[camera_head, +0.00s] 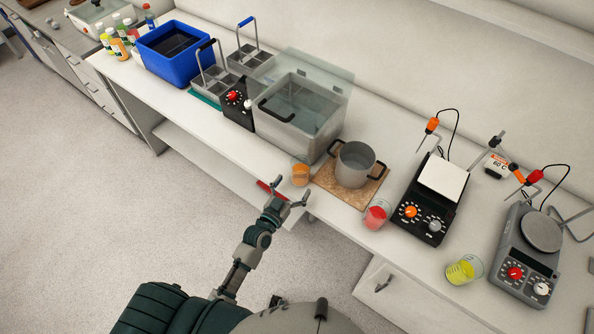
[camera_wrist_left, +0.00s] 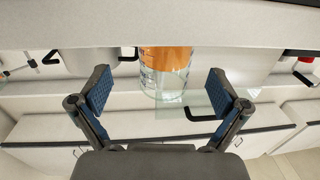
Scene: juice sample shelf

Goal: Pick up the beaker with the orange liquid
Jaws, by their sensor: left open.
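The beaker with orange liquid (camera_head: 300,175) stands upright near the front edge of the bench, left of a cork board. In the left wrist view, which looks inverted, the beaker (camera_wrist_left: 165,65) shows clear glass with graduation marks and orange liquid. My left gripper (camera_head: 290,191) is open and empty, just in front of the beaker at the bench edge. In the left wrist view, its two blue-padded fingers (camera_wrist_left: 160,92) are spread to either side of the beaker, with visible gaps. My right gripper is not in view.
A metal pot (camera_head: 355,166) stands on the cork board (camera_head: 324,178), and a water bath (camera_head: 300,125) stands behind the beaker. A red-liquid beaker (camera_head: 376,215) and a yellow-liquid beaker (camera_head: 461,271) stand to the right. A red object (camera_head: 267,188) lies left of my gripper.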

